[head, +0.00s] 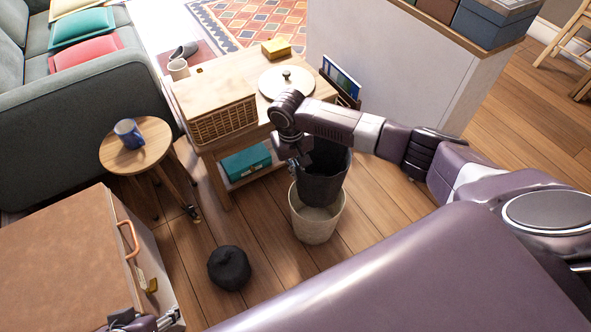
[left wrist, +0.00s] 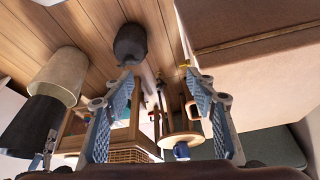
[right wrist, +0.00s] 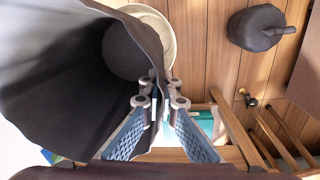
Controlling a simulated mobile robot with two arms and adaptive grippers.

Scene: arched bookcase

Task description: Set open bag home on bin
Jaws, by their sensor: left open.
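The open black bag (head: 325,175) hangs mouth up over the cream bin (head: 318,226), its lower end at the bin's mouth. How far it reaches inside is unclear. My right gripper (head: 298,158) is shut on the bag's rim; in the right wrist view the fingertips (right wrist: 160,88) pinch its edge. In the left wrist view the bag (left wrist: 32,125) and bin (left wrist: 60,75) appear at the left, upside down. My left gripper (head: 145,322) is open and empty beside the brown-topped cabinet; its fingers also show in the left wrist view (left wrist: 153,85).
A knotted black bag (head: 229,270) lies on the floor left of the bin. A wooden table (head: 225,150) with a wicker basket (head: 222,122) stands behind. A round stool (head: 112,155) holds a blue mug (head: 128,134). A brown-topped cabinet (head: 60,255) fills the lower left.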

